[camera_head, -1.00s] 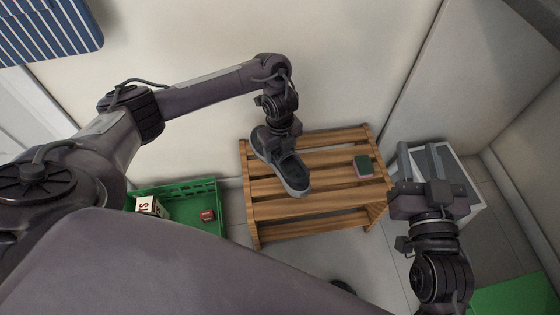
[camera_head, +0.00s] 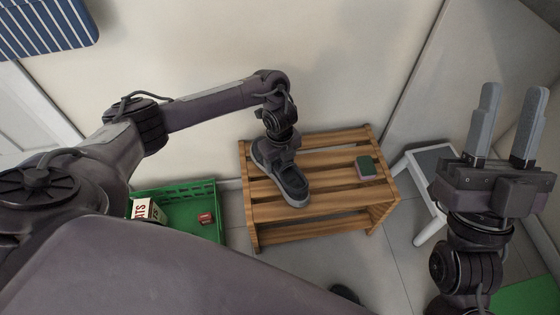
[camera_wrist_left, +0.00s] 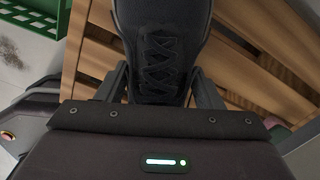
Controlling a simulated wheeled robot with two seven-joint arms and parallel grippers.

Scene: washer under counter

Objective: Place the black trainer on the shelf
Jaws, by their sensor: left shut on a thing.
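The black trainer (camera_head: 291,186) with a grey sole is over the left part of the wooden slatted shelf (camera_head: 325,160), toe toward the lower right. I cannot tell whether its sole touches the slats. My left gripper (camera_head: 284,158) is shut on the trainer from above. In the left wrist view the laced front of the trainer (camera_wrist_left: 160,50) sits between the two fingers (camera_wrist_left: 160,88), with the slats behind it. My right gripper (camera_head: 505,125) is open and empty at the right, its fingers pointing up and apart.
A green and pink sponge-like block (camera_head: 366,168) lies on the shelf's right side. A green crate (camera_head: 180,196) with a box and a small red item stands left of the shelf. A white stool (camera_head: 432,160) stands at the right. A dark object (camera_head: 345,293) lies on the floor in front.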

